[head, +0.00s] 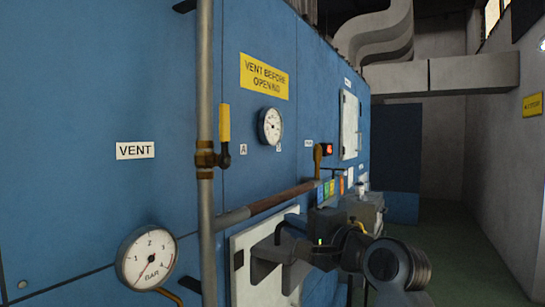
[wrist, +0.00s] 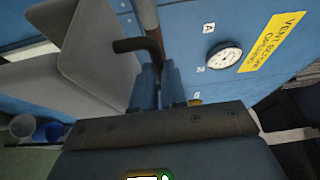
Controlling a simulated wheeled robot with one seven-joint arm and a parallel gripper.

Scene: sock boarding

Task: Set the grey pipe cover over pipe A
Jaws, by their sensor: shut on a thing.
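The grey pipe cover (head: 265,256) is a bent, trough-like piece with a dark handle. It hangs just below the horizontal pipe (head: 275,200), in front of the blue cabinet, apart from the pipe as far as I can see. In the wrist view its broad grey plates (wrist: 100,45) fill the upper left. My gripper (wrist: 158,68) is shut on the dark bent handle (wrist: 135,44). In the head view my gripper (head: 308,248) is right of the cover. The horizontal pipe has a brownish middle stretch. A small "A" label (head: 243,149) is above it; I cannot tell which pipe it names.
A vertical grey pipe (head: 206,235) with a brass valve and yellow handle (head: 225,122) stands at left. A pressure gauge (head: 147,258) is lower left, a smaller gauge (head: 270,126) higher. A white panel (head: 243,285) is behind the cover. The green floor aisle (head: 455,250) is clear.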

